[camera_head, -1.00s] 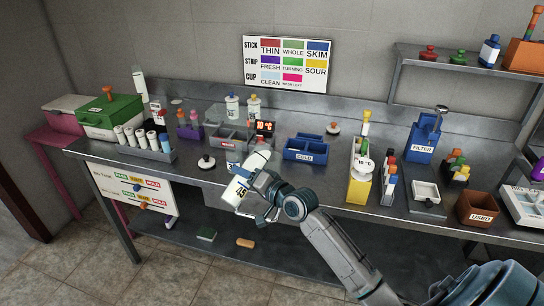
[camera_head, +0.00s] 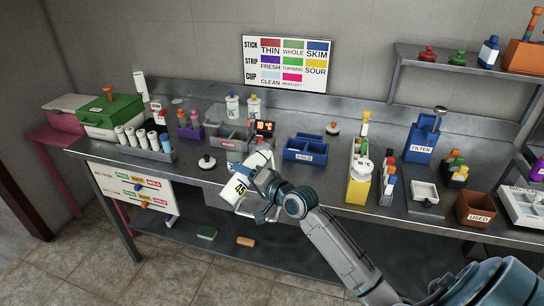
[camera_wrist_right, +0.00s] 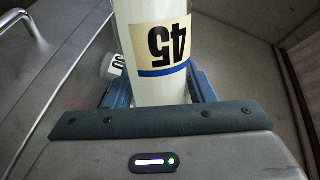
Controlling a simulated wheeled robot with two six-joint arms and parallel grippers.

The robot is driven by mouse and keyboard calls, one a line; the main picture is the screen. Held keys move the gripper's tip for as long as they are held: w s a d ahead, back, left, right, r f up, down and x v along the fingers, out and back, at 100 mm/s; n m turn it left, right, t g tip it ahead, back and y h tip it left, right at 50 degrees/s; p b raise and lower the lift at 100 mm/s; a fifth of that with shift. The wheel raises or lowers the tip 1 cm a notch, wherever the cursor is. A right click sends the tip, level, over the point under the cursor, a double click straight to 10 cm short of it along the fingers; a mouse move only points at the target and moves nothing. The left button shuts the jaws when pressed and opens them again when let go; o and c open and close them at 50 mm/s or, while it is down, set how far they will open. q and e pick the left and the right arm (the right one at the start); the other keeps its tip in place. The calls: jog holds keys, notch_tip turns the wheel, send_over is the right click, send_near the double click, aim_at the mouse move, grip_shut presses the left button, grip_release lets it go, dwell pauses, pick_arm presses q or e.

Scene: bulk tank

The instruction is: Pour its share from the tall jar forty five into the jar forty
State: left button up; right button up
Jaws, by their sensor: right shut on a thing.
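The tall jar forty five (camera_head: 238,190) is white with a cream label reading 45 and a blue band. My right gripper (camera_head: 258,192) is shut around it and holds it tilted at the table's front edge. In the right wrist view the jar (camera_wrist_right: 155,50) stands between the two blue fingers. A short white jar (camera_head: 232,166) stands just behind it, partly hidden; its number is not readable in the head view. A small white jar (camera_wrist_right: 112,65) with a dark number shows left of the held jar in the wrist view. I cannot tell whether it is forty. My left gripper is not in view.
A round lid with a black knob (camera_head: 207,162) lies left of the jars. A yellow stand (camera_head: 358,188) is farther right.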

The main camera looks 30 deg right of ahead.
jog(key=shift+r+m+p, duration=0.4)
jog(key=shift+r+p, duration=0.15)
jog(key=shift+r, duration=0.05)
dwell(0.3)
jog(key=shift+w+d+r+m+p, duration=0.15)
jog(key=shift+r+m+p, duration=0.3)
jog(key=shift+p, duration=0.4)
jog(key=shift+d+r+m+p, duration=0.15)
jog(key=shift+r+m+p, duration=0.25)
jog(key=shift+p, duration=0.4)
dwell(1.0)
